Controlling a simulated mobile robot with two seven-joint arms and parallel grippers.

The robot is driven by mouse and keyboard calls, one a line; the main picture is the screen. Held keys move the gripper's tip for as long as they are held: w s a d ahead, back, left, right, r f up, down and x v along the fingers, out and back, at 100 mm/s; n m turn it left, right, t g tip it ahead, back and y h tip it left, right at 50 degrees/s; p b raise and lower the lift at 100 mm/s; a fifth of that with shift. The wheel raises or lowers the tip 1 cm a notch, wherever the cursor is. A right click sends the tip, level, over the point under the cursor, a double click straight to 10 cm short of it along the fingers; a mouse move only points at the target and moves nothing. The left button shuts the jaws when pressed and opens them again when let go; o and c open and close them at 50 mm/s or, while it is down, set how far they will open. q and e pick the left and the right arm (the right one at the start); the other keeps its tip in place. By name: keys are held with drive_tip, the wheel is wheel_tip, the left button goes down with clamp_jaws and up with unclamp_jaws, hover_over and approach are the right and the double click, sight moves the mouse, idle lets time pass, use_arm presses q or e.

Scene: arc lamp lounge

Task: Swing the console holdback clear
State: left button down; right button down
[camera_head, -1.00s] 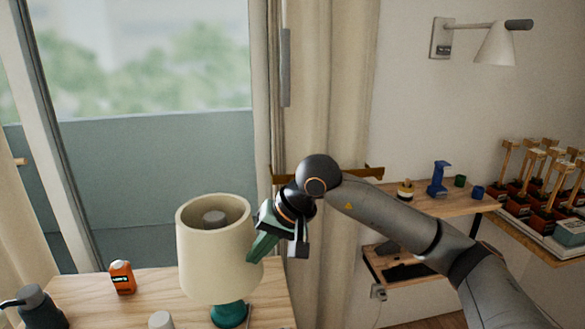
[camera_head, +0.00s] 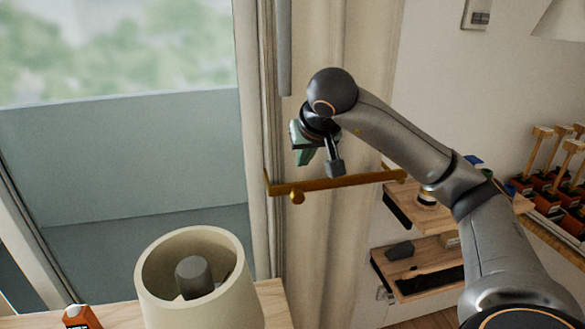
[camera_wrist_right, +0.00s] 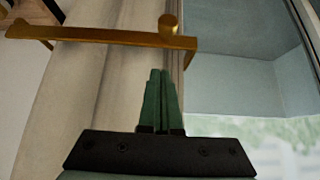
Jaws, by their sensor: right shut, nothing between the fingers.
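The console holdback is a brass bar (camera_head: 345,181) with a small round knob below it, crossing in front of the beige curtain (camera_head: 325,250). In the right wrist view the brass bar (camera_wrist_right: 90,36) runs across the upper left, with its knob near its end. My right gripper (camera_head: 306,160) is just above and behind or beside the bar in the head view; the depth between them is hard to judge. Its green fingers (camera_wrist_right: 160,85) are together and empty in the wrist view, apart from the bar. My left gripper is not in view.
A cream lamp shade (camera_head: 200,275) stands on the wooden top at the lower left, beside an orange bottle (camera_head: 82,317). Wooden shelves (camera_head: 425,262) hang on the right wall. A rack of wooden-handled items (camera_head: 550,175) is at the far right. The glass door (camera_head: 120,150) fills the left.

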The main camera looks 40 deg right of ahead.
drive_tip(key=shift+s, duration=0.15)
drive_tip(key=x, duration=1)
drive_tip(key=shift+a, duration=0.1)
idle(0.3)
